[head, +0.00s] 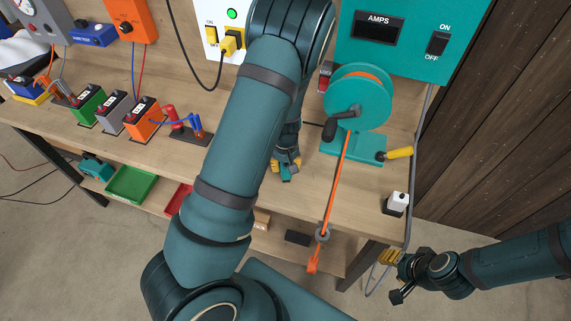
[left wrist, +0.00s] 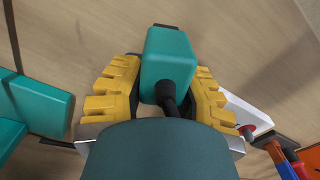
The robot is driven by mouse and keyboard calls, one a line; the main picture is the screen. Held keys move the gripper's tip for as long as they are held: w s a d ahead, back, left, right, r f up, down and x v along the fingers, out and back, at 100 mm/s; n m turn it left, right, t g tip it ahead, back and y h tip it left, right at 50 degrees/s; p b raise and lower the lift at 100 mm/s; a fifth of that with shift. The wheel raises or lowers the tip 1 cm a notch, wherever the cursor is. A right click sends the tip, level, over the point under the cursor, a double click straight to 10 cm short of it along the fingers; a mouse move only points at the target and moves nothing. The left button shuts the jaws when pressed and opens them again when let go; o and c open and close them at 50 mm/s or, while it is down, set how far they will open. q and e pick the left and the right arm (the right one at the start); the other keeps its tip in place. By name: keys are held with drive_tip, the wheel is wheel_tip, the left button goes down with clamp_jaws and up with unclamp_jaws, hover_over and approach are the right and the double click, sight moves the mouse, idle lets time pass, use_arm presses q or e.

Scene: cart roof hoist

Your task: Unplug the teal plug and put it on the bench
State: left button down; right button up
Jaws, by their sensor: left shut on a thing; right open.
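The teal plug (left wrist: 168,58) sits between the yellow fingers of my left gripper (left wrist: 155,92) in the left wrist view, with a black cable (left wrist: 170,95) leaving it. The fingers are shut on it. In the head view my left gripper (head: 286,166) points down over the bench (head: 245,130), left of the winch, with the teal plug (head: 287,175) small between its fingertips. I cannot tell whether the plug touches the wood. My right gripper (head: 389,257) is open and empty beyond the bench's front right corner.
A teal winch (head: 358,98) with an orange strap stands right of my left gripper. A white socket box (head: 212,32) with a yellow plug and a teal AMPS box (head: 400,40) are behind. Several batteries (head: 143,118) stand left.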

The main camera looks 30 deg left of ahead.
use_arm(q)
drive_tip(key=c, duration=0.7)
unclamp_jaws()
wheel_tip(320, 180, up, 12)
